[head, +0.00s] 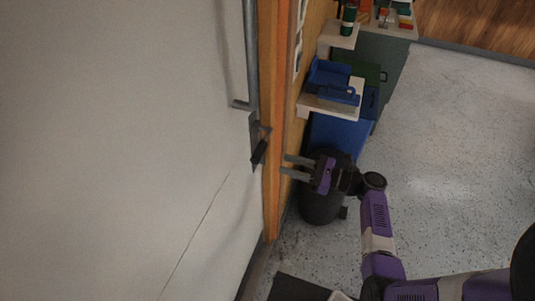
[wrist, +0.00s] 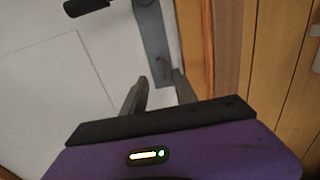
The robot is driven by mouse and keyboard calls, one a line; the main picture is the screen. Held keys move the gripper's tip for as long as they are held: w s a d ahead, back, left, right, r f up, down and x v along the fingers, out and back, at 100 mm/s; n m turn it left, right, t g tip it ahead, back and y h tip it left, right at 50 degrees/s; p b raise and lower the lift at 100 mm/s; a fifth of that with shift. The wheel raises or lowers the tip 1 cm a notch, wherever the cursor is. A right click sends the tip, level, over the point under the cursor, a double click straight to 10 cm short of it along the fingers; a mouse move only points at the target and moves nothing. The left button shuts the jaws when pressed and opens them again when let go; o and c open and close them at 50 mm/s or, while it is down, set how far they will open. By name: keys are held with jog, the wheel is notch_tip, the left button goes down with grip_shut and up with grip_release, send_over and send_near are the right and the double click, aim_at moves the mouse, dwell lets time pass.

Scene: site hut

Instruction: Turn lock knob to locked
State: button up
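A white door (head: 120,150) fills the left of the head view. It carries a grey lock plate (wrist: 152,38) with a black lever handle (head: 260,152), whose lever also shows in the wrist view (wrist: 86,6). A small dark piece that looks like the lock knob (wrist: 161,68) sits low on the plate; its turned position is too small to tell. My gripper (head: 284,164) is open and empty, right of the handle, its fingers pointing at the door. In the wrist view its fingertips (wrist: 160,78) appear on either side of the knob, apparently short of it.
An orange-brown wooden door frame (head: 271,210) stands just right of the plate. A grey vertical bar (head: 251,50) runs above it. A shelf (head: 322,107) with blue items, a blue bin (head: 340,132) and a dark round bin (head: 318,207) stand by the wall. Floor (head: 450,150) to the right is clear.

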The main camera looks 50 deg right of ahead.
aim_at(265, 159)
jog(key=shift+p+x, duration=0.6)
jog(key=shift+x, duration=3.2)
jog(key=shift+f, duration=0.1)
grip_shut()
